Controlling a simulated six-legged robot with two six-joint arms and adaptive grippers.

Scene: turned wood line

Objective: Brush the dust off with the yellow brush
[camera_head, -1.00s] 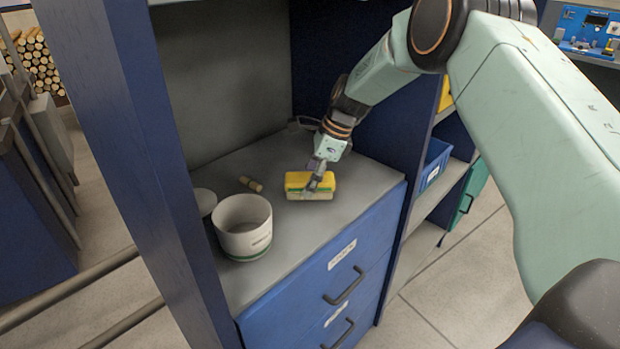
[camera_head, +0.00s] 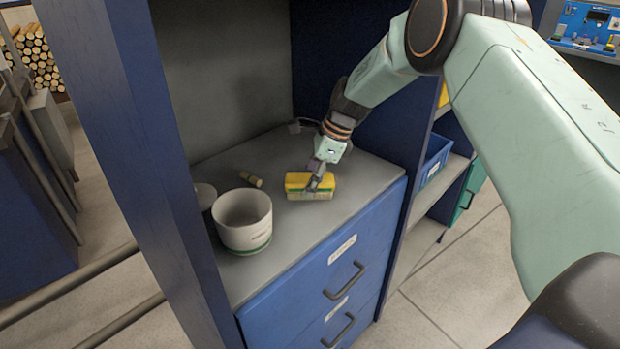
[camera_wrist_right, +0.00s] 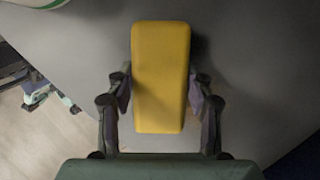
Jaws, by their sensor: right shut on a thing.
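In the right wrist view the yellow top of the brush (camera_wrist_right: 161,75) stands between the two fingers of the right gripper (camera_wrist_right: 161,100). No dust can be made out on the worktop (camera_head: 345,185). My left gripper is not in view.
A white pot (camera_head: 242,222) stands left of the brush, with a pale round thing (camera_head: 204,195) behind it, partly hidden by the blue post (camera_head: 140,150). Blue drawers (camera_head: 335,270) are below. A blue bin (camera_head: 433,160) is at right.

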